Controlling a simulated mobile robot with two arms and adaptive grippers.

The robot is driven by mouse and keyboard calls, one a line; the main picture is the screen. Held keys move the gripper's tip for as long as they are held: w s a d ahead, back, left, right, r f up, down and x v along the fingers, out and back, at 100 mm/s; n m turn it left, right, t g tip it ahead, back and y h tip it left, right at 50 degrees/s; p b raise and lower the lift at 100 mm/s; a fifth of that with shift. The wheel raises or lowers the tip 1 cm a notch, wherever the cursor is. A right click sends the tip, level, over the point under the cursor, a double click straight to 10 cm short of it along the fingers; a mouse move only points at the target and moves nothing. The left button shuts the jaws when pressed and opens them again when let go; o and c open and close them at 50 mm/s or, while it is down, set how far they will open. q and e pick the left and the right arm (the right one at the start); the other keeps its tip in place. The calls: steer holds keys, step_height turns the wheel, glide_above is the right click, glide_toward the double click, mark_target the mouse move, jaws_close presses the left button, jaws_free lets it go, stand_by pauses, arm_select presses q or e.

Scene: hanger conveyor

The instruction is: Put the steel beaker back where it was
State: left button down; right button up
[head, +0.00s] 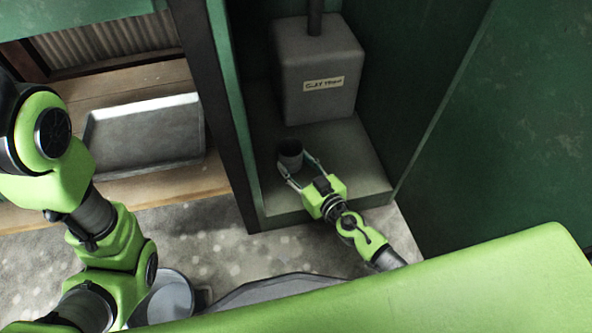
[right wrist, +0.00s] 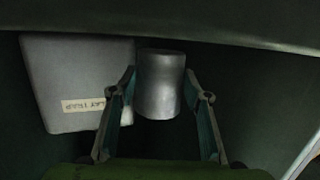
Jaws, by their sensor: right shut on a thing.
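The steel beaker (head: 290,152) is a small dark grey cup in the green alcove, over the grey ledge (head: 352,172) and in front of the grey box. My right gripper (head: 297,166) is shut on it, with one finger on each side. In the right wrist view the beaker (right wrist: 160,85) sits between the two fingertips (right wrist: 160,84) and looks about upright. I cannot tell whether its base touches the ledge. My left arm shows at the left, but its gripper is out of view.
A grey box (head: 318,75) with a written label and a pipe on top stands at the back of the ledge. A dark post (head: 215,110) bounds the alcove on the left. Beyond it, an empty grey tray (head: 145,133) lies on a wooden bench (head: 190,182).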

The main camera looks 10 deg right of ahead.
steer(key=shift+f, duration=0.7)
steer(key=shift+r, duration=0.1)
steer(key=shift+f+b, duration=0.2)
steer(key=shift+b, duration=0.15)
steer(key=o, duration=1.4)
